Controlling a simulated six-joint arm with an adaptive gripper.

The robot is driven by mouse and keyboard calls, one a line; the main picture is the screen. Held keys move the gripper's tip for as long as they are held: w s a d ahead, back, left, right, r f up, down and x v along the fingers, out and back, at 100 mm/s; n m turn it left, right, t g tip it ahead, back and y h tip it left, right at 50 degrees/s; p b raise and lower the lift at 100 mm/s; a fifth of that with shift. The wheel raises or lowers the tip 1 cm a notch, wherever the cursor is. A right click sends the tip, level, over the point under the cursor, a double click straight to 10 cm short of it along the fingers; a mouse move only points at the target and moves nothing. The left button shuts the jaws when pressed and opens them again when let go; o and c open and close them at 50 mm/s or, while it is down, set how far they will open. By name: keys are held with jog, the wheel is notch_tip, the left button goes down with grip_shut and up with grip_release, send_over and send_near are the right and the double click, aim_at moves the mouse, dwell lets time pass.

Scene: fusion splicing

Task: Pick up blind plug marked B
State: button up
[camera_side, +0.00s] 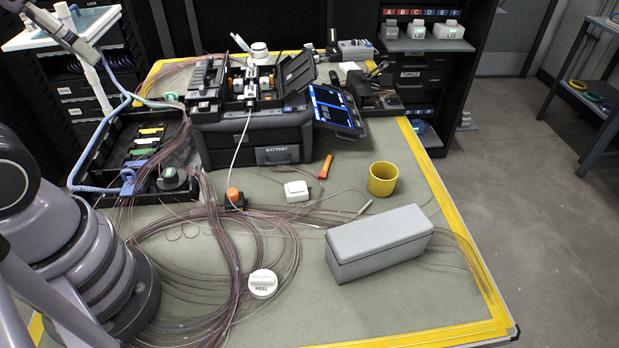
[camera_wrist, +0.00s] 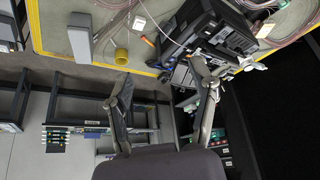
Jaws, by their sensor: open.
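I cannot make out a letter B on any plug. Lettered labels run along the rack at the back right of the side view, with a red and a blue group (camera_side: 417,12). Below them, light grey items with raised tops stand on a shelf: a left one (camera_side: 391,29), a middle one (camera_side: 416,29) and a right one (camera_side: 449,30). Whether these are blind plugs is unclear; their markings are too small to read. My gripper (camera_wrist: 164,97) shows in the wrist view, fingers spread wide with nothing between them. It points over the table edge and racks beyond.
The fusion splicer (camera_side: 262,115) stands at the table's back. A grey case (camera_side: 380,243), yellow cup (camera_side: 382,179), small white box (camera_side: 296,191) and white reel knob (camera_side: 263,283) sit on the mat. Loose fibre coils (camera_side: 215,245) spread across the left. Mat between cup and case is fairly clear.

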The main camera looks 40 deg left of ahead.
notch_tip(320, 180, down, 5)
jog(key=d+n+g+h, duration=0.2)
jog(key=g, duration=0.3)
jog(key=n+t+h, duration=1)
jog(key=n+h, duration=0.4)
jog(key=n, duration=0.9)
send_over(227, 196)
jog(key=s+d, duration=0.1)
notch_tip(227, 196, down, 18)
jog(key=f+n+t+y, duration=0.1)
jog(key=f+n+y, duration=0.1)
jog(key=f, duration=0.3)
jog(key=a+f+n+t+y, duration=0.1)
jog(key=f+n+t+y, duration=0.1)
jog(key=f, duration=0.3)
jog(key=s+a+f+n+t+y, duration=0.1)
jog(key=f+n+y, duration=0.1)
jog(key=f, duration=0.3)
jog(key=shift+a+f+n+t, duration=0.2)
jog(key=shift+f+n+t, duration=0.05)
jog(key=shift+n+t, duration=0.05)
jog(key=shift+f+x, duration=0.2)
jog(key=shift+x, duration=0.75)
jog(key=shift+w+d, duration=0.25)
jog(key=shift+w, duration=0.25)
